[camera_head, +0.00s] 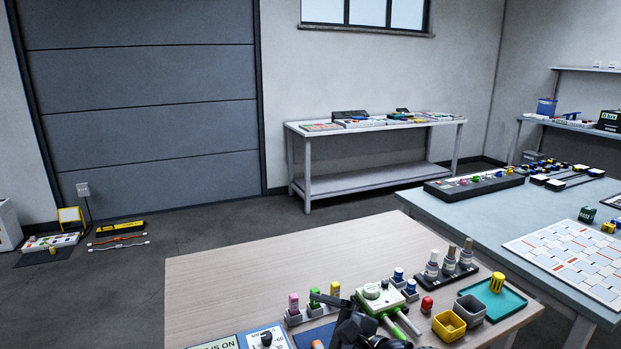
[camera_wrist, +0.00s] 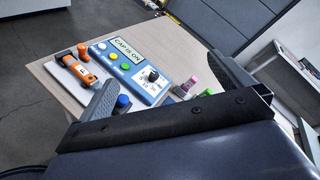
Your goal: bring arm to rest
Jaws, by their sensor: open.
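My gripper (camera_wrist: 165,72) is open, its two grey fingers spread wide with nothing between them. In the wrist view the blue panel labelled "CAP IS ON" (camera_wrist: 122,52) shows beyond and between the fingers. In the head view the dark gripper and wrist (camera_head: 352,324) are at the bottom centre, over the front of the wooden table (camera_head: 230,275). They partly hide the things behind them. The white and green device (camera_head: 380,296) appears just right of the gripper; I cannot tell whether they touch.
Coloured vials (camera_head: 294,304) stand left of the device. A bottle rack (camera_head: 450,273), a yellow bin (camera_head: 449,326), a grey bin (camera_head: 469,308) and a teal tray (camera_head: 512,298) are on the right. An orange tool (camera_wrist: 75,68) lies left of the panel. The table's back left is clear.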

